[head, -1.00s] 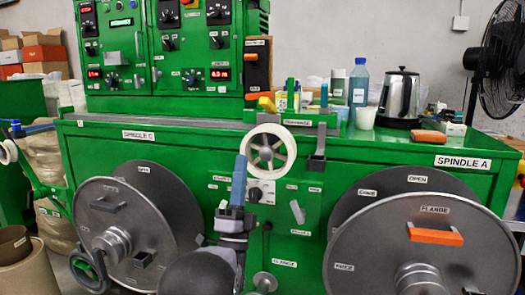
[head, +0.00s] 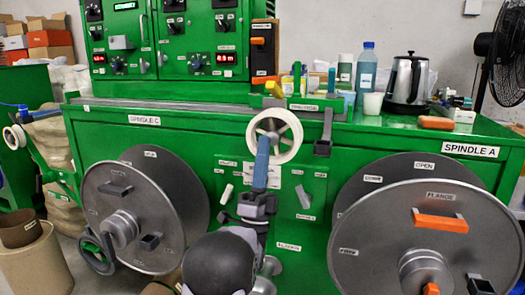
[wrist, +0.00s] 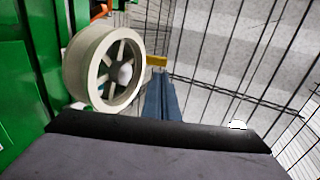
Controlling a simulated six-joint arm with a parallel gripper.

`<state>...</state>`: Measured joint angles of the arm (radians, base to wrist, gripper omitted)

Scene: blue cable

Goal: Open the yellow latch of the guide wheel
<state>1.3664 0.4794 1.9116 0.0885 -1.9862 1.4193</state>
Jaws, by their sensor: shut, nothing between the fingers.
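The guide wheel (head: 297,141) is white-rimmed with spokes and stands at the front of the green machine's top edge. It also shows in the wrist view (wrist: 93,80), seen at an angle. A yellow piece, apparently the latch (wrist: 156,61), sticks out at the wheel's right side in the wrist view. My gripper (head: 264,143) has blue fingers, shut and empty, pointing up across the wheel's lower left part. In the wrist view the fingertips (wrist: 154,84) are just below the yellow piece; contact cannot be told.
Two large grey flange discs flank the arm, at left (head: 140,235) and right (head: 380,240). A dark bracket (head: 323,145) hangs right of the wheel. Bottles, a kettle (head: 407,82) and a white cup (head: 372,104) stand on the machine top.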

